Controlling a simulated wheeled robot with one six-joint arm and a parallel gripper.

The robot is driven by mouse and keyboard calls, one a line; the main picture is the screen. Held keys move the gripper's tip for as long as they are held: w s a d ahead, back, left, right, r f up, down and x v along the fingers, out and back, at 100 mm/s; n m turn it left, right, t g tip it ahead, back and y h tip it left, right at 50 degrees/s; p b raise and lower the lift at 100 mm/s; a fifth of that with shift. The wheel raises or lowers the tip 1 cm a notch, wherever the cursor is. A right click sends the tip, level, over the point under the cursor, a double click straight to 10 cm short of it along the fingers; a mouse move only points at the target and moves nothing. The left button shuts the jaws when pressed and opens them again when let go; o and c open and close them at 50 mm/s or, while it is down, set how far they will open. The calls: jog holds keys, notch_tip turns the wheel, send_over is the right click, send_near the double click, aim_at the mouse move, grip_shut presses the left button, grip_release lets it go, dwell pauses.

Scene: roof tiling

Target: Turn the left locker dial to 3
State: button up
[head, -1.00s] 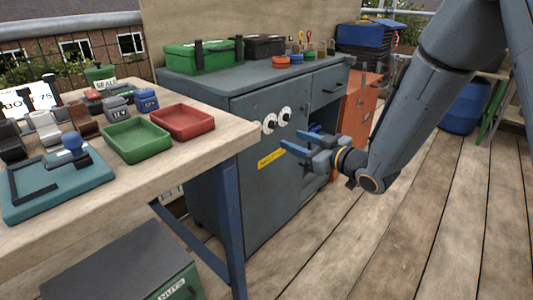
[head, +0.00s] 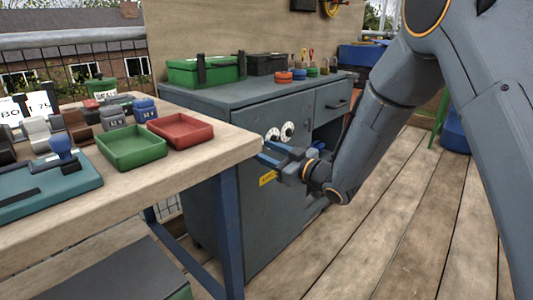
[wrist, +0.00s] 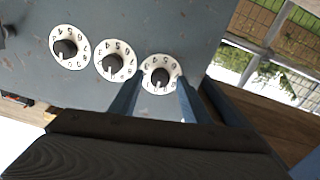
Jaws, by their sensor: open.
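Three round white dials with dark knobs and numbers sit in a row on the grey locker door. In the head view, the dials (head: 287,130) show partly above my gripper. The wrist view appears upside down, so its rightmost dial (wrist: 160,75) looks like the left one. The middle dial (wrist: 115,62) and the other end dial (wrist: 68,45) are clear of the fingers. My gripper (wrist: 158,100) is open, with its two blue fingers apart on either side of the left dial's lower part. I cannot tell whether they touch it. The number set is too small to read surely.
The grey locker cabinet (head: 262,215) carries a yellow label (head: 267,178) below the dials and boxes and padlocks on top. A wooden workbench (head: 235,145) with green and red trays stands close on the left. The plank floor on the right is clear.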

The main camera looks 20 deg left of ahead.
jog(key=c, duration=1)
jog(key=shift+c, duration=0.2)
jog(key=shift+m+p, duration=0.4)
jog(key=shift+p, duration=0.15)
jog(key=m+g+p, duration=0.1)
jog(key=m+p, duration=1.3)
jog(key=m, duration=0.5)
jog(key=shift+m, duration=0.4)
